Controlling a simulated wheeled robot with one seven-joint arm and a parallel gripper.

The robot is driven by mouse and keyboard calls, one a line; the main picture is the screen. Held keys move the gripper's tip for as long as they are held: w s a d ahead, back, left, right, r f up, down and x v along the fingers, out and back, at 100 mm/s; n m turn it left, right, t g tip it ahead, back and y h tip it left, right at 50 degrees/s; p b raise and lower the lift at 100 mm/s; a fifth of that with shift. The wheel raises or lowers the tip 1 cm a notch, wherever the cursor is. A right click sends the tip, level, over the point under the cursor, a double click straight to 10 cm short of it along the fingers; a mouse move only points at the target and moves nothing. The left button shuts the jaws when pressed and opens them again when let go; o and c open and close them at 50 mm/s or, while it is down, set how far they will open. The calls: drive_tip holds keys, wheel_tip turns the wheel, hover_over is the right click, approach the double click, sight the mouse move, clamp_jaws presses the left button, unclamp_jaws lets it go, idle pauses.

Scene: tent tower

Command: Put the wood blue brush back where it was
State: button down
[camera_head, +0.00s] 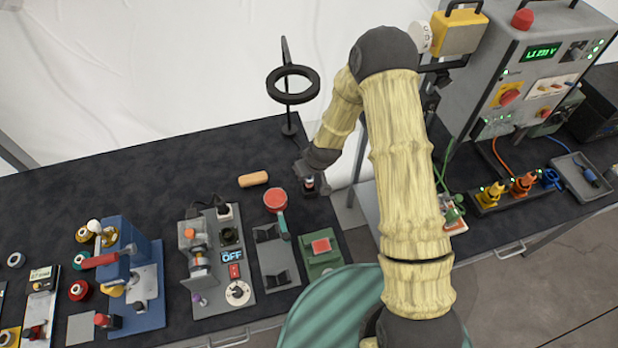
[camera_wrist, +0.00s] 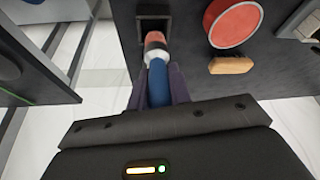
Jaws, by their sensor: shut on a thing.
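My gripper (camera_wrist: 154,78) is shut on the blue brush (camera_wrist: 159,86). The brush has a blue handle, a pale metal band and a reddish tip that points away from the fingers. The tip lies at the mouth of a small black square holder (camera_wrist: 141,32) in the wrist view. I cannot tell whether the tip is inside the holder or just in front of it. In the head view my gripper (camera_head: 309,181) is low over the right end of the dark workbench (camera_head: 150,172), and the brush is mostly hidden there.
A red round-headed tool (camera_head: 275,200) and an orange-brown wooden cylinder (camera_head: 254,179) lie left of my gripper. A black ring stand (camera_head: 292,97) rises behind it. A green block with a red pad (camera_head: 321,248) is in front. A gap separates this bench from the right one.

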sight(309, 179)
drive_tip(key=shift+f+p, duration=0.9)
drive_tip(key=shift+f, duration=1.15)
drive_tip(key=shift+f, duration=0.2)
drive_tip(key=c, duration=1.3)
unclamp_jaws()
drive_tip(key=shift+r, duration=0.15)
